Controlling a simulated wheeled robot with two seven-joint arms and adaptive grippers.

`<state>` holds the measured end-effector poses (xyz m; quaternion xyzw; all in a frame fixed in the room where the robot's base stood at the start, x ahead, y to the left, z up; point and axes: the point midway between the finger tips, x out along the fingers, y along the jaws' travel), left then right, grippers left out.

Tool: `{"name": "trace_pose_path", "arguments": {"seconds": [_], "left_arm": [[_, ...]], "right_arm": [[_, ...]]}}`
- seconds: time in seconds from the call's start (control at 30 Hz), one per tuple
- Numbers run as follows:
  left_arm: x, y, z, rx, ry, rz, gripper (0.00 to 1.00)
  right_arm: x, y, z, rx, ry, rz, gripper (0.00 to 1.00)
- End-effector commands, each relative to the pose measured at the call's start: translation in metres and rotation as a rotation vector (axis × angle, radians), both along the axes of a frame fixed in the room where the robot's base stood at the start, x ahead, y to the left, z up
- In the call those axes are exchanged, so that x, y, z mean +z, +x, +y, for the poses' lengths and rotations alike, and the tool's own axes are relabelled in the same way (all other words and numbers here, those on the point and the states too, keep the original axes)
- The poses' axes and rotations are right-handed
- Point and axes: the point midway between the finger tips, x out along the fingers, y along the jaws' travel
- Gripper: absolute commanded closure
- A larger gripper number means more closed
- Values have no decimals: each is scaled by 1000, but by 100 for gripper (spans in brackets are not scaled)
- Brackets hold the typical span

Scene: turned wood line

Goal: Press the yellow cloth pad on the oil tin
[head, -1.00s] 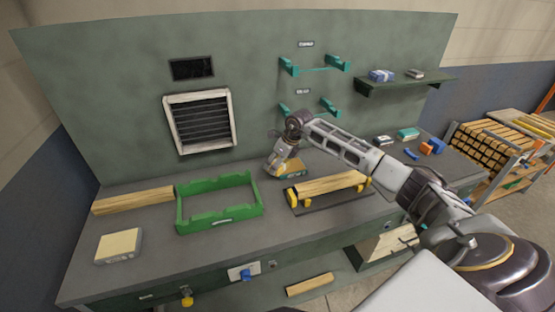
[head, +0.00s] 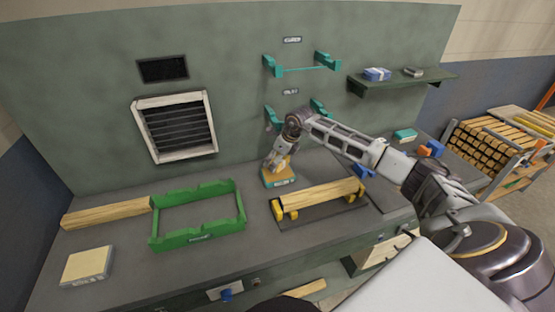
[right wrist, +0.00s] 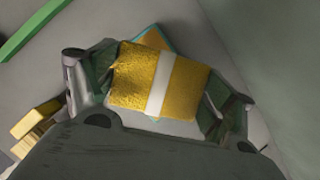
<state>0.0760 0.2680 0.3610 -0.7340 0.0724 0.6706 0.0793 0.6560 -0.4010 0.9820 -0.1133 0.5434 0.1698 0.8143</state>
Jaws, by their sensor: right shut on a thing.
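The yellow cloth pad (right wrist: 140,75) with a white band is between the fingers of my right gripper (right wrist: 155,95) in the right wrist view. My right gripper (head: 276,163) is shut on it and points down over the oil tin (head: 281,182) in the head view. The tin looks like a low yellow-topped box with a teal edge, standing on the bench near the back wall. In the right wrist view a teal-edged corner of the tin (right wrist: 154,37) shows beyond the pad. Whether the pad touches the tin is hidden. My left gripper is not in view.
A wooden piece on yellow supports (head: 320,197) lies right of the tin. A green frame (head: 197,238) is to the left, with a timber (head: 105,212) and a pale block (head: 87,266). Teal wall brackets (head: 273,66) and a shelf (head: 402,84) are behind.

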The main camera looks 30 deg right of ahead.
Motion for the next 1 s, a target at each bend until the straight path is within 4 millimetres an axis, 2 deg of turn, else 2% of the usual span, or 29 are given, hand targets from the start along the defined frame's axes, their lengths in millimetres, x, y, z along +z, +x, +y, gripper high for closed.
{"name": "trace_pose_path", "arguments": {"seconds": [0.27, 0.7, 1.0], "left_arm": [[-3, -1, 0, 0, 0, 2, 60], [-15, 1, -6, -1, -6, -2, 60], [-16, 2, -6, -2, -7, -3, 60]], "right_arm": [[-5, 0, 0, -1, 0, 0, 36], [-28, 0, 0, -1, 0, 0, 36], [-30, 0, 0, -1, 0, -1, 36]]}}
